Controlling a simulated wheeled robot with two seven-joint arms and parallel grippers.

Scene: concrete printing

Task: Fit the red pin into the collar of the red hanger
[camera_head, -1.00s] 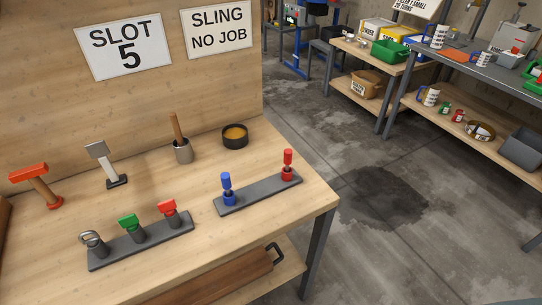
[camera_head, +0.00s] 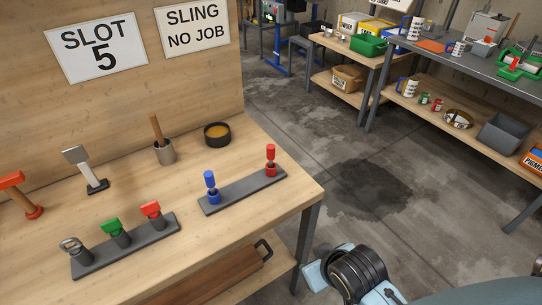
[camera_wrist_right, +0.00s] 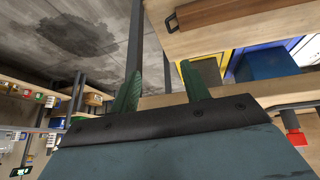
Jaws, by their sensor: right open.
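The red pin (camera_head: 271,154) stands upright in a red base at the far right end of a grey bar on the table. A blue pin (camera_head: 210,182) stands at the bar's other end. A red-topped piece (camera_head: 151,209), perhaps the red hanger, sits on a second grey bar beside a green-topped one; I cannot make out its collar. My right gripper (camera_wrist_right: 160,67) is open and empty in the right wrist view, low by the table's front edge and away from the pin. Its fingers are out of the head view. My left gripper is not in view.
A hammer-like tool (camera_head: 88,169), a pot with a wooden handle (camera_head: 165,152) and a dark bowl (camera_head: 217,133) stand behind the bars. A wooden case (camera_head: 215,277) lies on the lower shelf. Grey floor is free to the right of the table (camera_head: 305,195).

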